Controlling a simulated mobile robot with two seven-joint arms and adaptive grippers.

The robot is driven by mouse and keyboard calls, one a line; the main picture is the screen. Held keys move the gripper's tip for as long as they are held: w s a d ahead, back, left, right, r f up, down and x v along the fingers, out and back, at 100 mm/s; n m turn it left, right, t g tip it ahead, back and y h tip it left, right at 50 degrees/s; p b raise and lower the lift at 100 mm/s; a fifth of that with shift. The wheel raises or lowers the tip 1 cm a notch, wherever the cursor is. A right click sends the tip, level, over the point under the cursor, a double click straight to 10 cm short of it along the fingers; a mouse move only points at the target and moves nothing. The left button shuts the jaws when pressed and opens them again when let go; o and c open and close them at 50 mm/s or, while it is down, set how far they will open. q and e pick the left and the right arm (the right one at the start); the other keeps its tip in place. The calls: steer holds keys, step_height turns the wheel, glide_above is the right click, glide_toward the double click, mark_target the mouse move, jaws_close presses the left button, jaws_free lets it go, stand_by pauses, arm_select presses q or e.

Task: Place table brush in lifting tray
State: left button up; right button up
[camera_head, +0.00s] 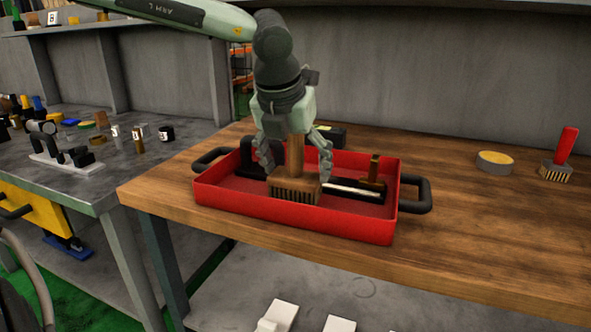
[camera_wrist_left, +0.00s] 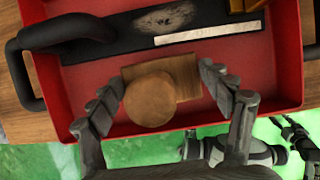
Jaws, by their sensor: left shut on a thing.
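The red lifting tray (camera_head: 310,221) with black side handles stands on the wooden bench; its floor and walls also fill the left wrist view (camera_wrist_left: 65,95). My left gripper (camera_head: 296,168) points down over the tray, shut on the wooden handle of the table brush (camera_head: 293,188). The brush is upright, bristles down, inside the tray's outline near its front wall. I cannot tell whether the bristles touch the tray floor. In the left wrist view the fingers (camera_wrist_left: 160,98) flank the brush's round handle end (camera_wrist_left: 150,100). My right gripper is not in view.
A black tool with a pale metal strip (camera_head: 352,191) and brass part lies in the tray beside the brush. A round tin (camera_head: 495,161) and a red-handled brush (camera_head: 563,155) stand at right. A grey bench (camera_head: 110,165) with small items is left. The bench's right front is clear.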

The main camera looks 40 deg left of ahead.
arm_select(q)
steer(key=shift+f, duration=0.5)
steer(key=shift+f, duration=0.1)
steer(key=o, duration=1.3)
steer(key=shift+c, duration=0.2)
steer(key=v, duration=1.2)
